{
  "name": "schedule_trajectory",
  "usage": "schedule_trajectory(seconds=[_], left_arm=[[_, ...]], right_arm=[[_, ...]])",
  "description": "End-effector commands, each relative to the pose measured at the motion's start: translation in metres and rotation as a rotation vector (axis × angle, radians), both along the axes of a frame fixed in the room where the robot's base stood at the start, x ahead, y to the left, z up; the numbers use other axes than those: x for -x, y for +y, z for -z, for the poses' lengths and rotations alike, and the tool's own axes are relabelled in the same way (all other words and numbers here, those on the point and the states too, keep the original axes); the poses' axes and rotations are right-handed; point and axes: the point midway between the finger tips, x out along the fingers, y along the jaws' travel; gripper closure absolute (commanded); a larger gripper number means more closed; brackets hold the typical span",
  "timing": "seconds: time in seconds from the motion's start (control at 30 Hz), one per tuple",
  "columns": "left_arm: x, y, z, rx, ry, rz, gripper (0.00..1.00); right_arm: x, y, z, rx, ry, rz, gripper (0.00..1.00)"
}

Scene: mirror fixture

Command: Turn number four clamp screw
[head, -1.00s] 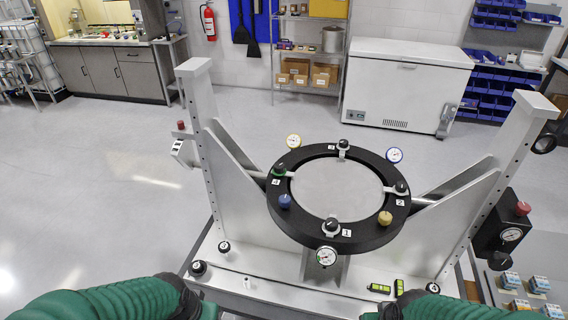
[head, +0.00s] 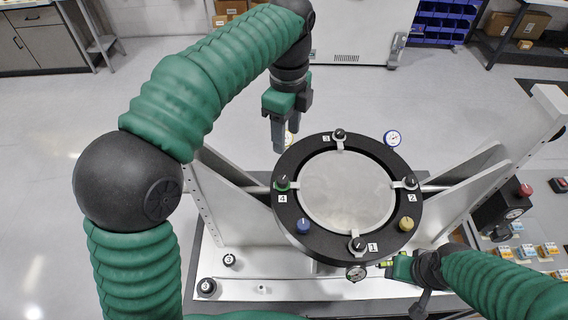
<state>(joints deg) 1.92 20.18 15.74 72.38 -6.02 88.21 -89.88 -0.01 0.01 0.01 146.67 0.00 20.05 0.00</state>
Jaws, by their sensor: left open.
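The mirror fixture is a black ring (head: 291,228) around a round grey mirror (head: 346,190). The number four clamp screw (head: 283,183) is a dark knob with a green base on the ring's left side, above its "4" label (head: 282,199). My left gripper (head: 278,146) points down, open, just beyond the ring's upper left edge. It appears above the number four screw in the picture, apart from it and empty.
Clamp knobs marked 3 (head: 339,134), 2 (head: 411,182) and 1 (head: 358,244) sit around the ring. White side supports (head: 532,135) flank the ring.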

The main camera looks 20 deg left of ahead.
Motion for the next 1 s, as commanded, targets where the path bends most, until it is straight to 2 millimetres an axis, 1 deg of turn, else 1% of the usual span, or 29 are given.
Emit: schedule_trajectory(seconds=[0.17,0.2,0.37,0.4,0.5,0.6,0.7,0.77,0.87,1.0], left_arm=[[0.0,0.014,0.042,0.007,0.006,-0.006,0.5],[0.0,0.017,0.053,0.01,0.006,-0.006,0.5],[-0.002,0.024,0.096,0.016,0.008,-0.008,0.5],[-0.001,0.025,0.107,0.017,0.008,-0.008,0.5],[-0.001,0.023,0.13,0.016,0.008,-0.008,0.5],[-0.001,0.018,0.146,0.012,0.006,-0.009,0.5],[-0.001,0.014,0.156,0.01,0.002,-0.006,0.5],[-0.001,0.011,0.159,0.008,0.001,-0.006,0.5],[-0.001,0.01,0.161,0.006,0.0,-0.007,0.5],[-0.002,0.013,0.161,0.009,0.001,-0.007,0.5]], right_arm=[[0.0,0.0,-0.003,0.0,0.0,0.001,0.5],[0.0,0.0,-0.004,0.0,0.0,0.001,0.5],[0.0,0.0,-0.011,0.0,0.0,0.001,0.5],[0.0,0.0,-0.013,0.0,0.0,0.0,0.5],[0.0,0.0,-0.017,0.0,0.0,0.0,0.5],[0.0,0.0,-0.021,0.0,0.0,0.0,0.5],[0.0,0.0,-0.022,0.0,0.0,0.0,0.5],[0.0,0.0,-0.022,0.0,0.0,0.0,0.5],[0.0,0.0,-0.022,0.0,0.0,0.0,0.5],[0.0,0.0,-0.021,0.0,0.0,0.001,0.5]])
